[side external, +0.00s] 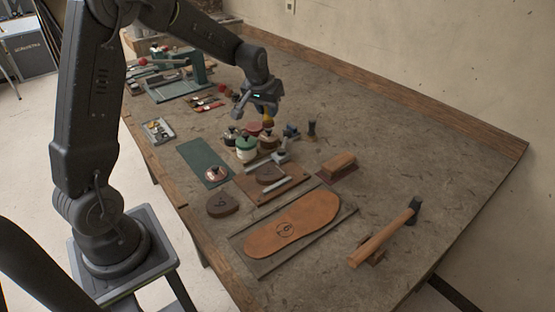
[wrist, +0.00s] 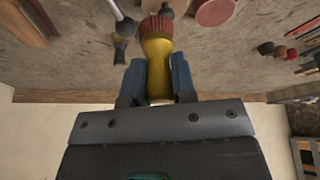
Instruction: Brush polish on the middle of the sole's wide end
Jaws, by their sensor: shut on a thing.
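The tan sole (side external: 312,210) lies flat on a dark board (side external: 262,266) in the side external view. A dark round mark shows on its left part; its right end looks the broader one. My gripper (side external: 267,112) is far behind the sole, above a group of jars. In the wrist view my gripper (wrist: 160,82) is shut on a yellow piece (wrist: 156,62) with a red ribbed end pointing away from the jaws. I cannot tell whether that piece is a brush or a bottle. The sole is out of the wrist view.
A green-and-white jar (side external: 246,149) and other containers crowd beneath my gripper. A wooden block brush (side external: 338,164) stands behind the sole. A hammer (side external: 385,237) lies to its right. A green mat (side external: 204,160) is at left. The table's right side is bare.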

